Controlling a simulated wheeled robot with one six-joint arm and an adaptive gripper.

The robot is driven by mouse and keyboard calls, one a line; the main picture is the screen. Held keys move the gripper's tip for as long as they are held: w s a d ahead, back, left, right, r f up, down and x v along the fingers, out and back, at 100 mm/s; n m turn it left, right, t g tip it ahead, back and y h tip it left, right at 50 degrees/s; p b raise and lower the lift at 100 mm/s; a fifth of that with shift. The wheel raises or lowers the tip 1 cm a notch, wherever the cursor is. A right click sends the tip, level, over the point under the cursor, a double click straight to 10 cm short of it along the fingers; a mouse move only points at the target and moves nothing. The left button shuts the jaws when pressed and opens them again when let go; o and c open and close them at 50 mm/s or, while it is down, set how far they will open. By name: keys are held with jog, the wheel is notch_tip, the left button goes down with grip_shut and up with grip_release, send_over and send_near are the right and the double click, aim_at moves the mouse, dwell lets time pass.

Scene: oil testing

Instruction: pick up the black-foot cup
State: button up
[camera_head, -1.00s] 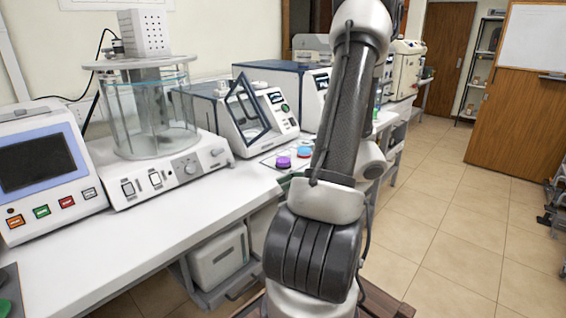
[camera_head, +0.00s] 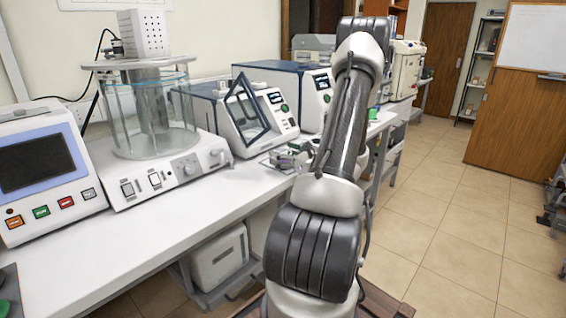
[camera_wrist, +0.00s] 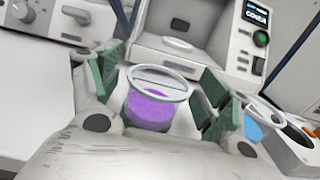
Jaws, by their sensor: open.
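A clear cup with purple contents (camera_wrist: 150,108) stands between the fingers of my gripper (camera_wrist: 163,90) in the wrist view. The gripper is open, with its green-padded fingers on either side of the cup and apart from it as far as I can see. In the head view my gripper (camera_head: 286,157) is down at the bench edge and hides the cups. A second cup with blue contents (camera_wrist: 258,130) is just right of the right finger. The foot of each cup is hidden or too unclear to tell its colour.
An instrument with a display (camera_head: 245,115) stands directly behind; its front panel also shows in the wrist view (camera_wrist: 250,45). A glass-jar apparatus (camera_head: 150,120) is left on the white bench (camera_head: 190,210). An orange patch (camera_wrist: 296,134) shows right of the blue cup.

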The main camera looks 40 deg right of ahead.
jog(key=shift+w, duration=0.15)
jog(key=shift+c, duration=0.4)
jog(key=c, duration=1.1)
jog(key=shift+r, duration=0.1)
notch_tip(320, 180, up, 10)
